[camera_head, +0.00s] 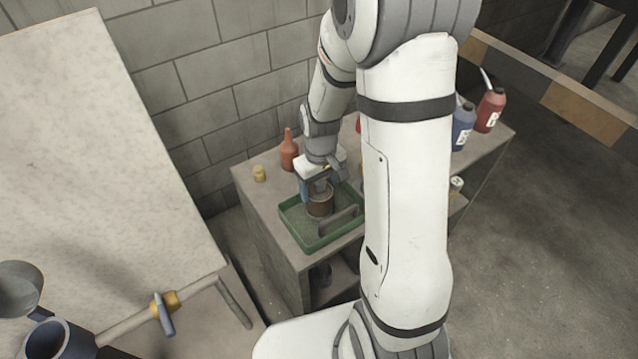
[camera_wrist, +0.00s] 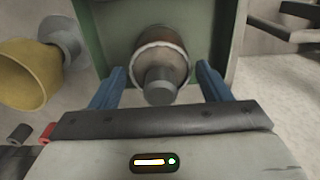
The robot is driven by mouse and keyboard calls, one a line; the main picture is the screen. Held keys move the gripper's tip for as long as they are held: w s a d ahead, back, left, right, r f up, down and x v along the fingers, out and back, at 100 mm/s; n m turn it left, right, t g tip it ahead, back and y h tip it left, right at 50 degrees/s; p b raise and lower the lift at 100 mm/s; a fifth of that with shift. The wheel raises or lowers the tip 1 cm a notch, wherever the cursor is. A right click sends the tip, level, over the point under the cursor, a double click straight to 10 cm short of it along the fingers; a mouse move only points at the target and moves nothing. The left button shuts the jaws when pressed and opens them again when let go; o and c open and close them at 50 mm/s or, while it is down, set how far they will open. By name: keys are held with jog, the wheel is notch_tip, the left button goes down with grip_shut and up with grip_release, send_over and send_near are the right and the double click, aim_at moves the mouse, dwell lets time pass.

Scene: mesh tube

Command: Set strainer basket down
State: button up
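The strainer basket (camera_head: 320,204), a brown cylinder with a pale rim, is inside the green tray (camera_head: 297,232) on the workbench. In the wrist view the basket (camera_wrist: 170,50) shows end-on, with a grey knob at its middle and green tray wall (camera_wrist: 116,35) beside it. My gripper (camera_head: 318,187) is just above the basket. In the wrist view its blue fingers (camera_wrist: 160,78) are spread to either side of the knob, with visible gaps to the basket. The basket's underside is hidden, so its contact with the tray floor cannot be seen.
A grey bar-shaped item (camera_head: 338,217) lies in the tray beside the basket. Blue (camera_head: 463,128) and red (camera_head: 489,112) bottles stand at the right. My arm hides the bench's middle.

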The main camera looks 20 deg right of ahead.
jog(key=shift+o, duration=1.3)
notch_tip(320, 180, up, 12)
jog(key=s+r+m+t, duration=0.1)
jog(key=s+r, duration=0.2)
jog(key=s, duration=0.4)
jog(key=s+r+m+t, duration=0.1)
jog(key=s+r+m, duration=0.1)
jog(key=s+r, duration=0.2)
jog(key=s+p, duration=0.1)
jog(key=s, duration=0.2)
jog(key=shift+s+m+t, duration=0.15)
jog(key=shift+m+t, duration=0.15)
